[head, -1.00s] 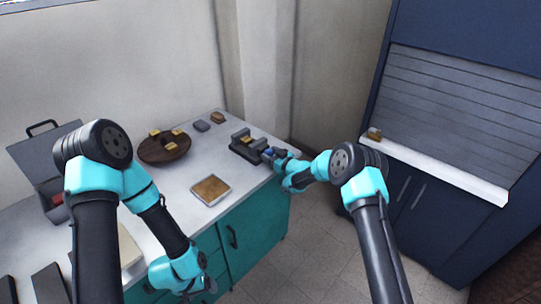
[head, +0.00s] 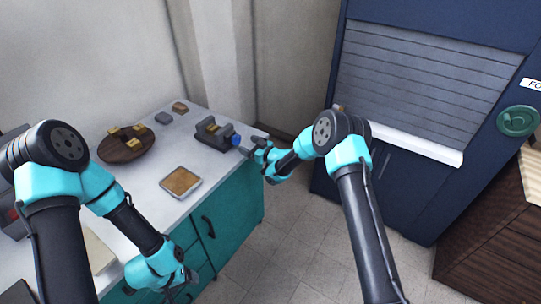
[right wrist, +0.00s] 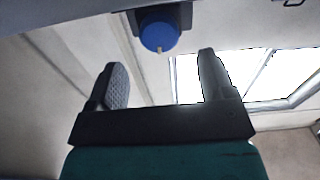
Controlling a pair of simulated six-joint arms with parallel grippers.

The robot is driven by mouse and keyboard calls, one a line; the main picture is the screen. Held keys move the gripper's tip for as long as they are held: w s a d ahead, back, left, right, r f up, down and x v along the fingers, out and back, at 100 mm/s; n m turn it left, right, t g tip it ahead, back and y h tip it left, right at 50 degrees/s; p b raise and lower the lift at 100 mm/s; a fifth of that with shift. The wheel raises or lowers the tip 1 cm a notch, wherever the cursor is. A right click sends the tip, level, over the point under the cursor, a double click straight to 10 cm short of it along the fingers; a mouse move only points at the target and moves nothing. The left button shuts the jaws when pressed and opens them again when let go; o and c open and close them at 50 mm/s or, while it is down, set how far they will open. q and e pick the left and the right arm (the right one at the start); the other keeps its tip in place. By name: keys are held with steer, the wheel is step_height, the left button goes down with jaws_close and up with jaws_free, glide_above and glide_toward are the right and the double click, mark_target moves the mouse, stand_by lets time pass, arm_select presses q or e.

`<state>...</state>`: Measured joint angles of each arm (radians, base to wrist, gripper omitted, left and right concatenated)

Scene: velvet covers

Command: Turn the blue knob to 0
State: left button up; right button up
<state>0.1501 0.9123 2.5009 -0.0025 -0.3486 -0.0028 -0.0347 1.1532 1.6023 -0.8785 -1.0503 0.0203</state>
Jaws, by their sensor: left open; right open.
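The blue knob (head: 236,140) is on the end of a small dark grey device (head: 212,130) near the right end of the white counter. It also shows at the top of the right wrist view (right wrist: 160,36), with a small pale mark on its lower edge. My right gripper (head: 250,146) is open just to the right of the knob. In the right wrist view the two fingers (right wrist: 161,64) stand apart, with the knob beyond the gap between them and nothing held. My left gripper (head: 188,291) is low at the counter's front, its fingers hard to see.
A square tan-topped tray (head: 180,182) lies on the counter (head: 172,148). A round brown tray (head: 122,146) with several small blocks is at the left. Small blocks (head: 163,118) lie at the back. A blue cabinet with a shutter (head: 425,85) stands right; floor between is clear.

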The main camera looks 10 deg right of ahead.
steer(key=v, duration=1.1)
steer(key=s+d+f+m+g+h, duration=0.45)
steer(key=s+f, duration=0.35)
steer(key=s, duration=0.4)
steer(key=s+d+f+m+g+h, duration=0.4)
steer(key=s+f, duration=0.4)
steer(key=s, duration=0.5)
steer(key=s+d+m+g, duration=0.1)
steer(key=s+m+g, duration=0.2)
steer(key=s, duration=1)
steer(key=shift+s+h, duration=0.25)
steer(key=shift+h, duration=0.1)
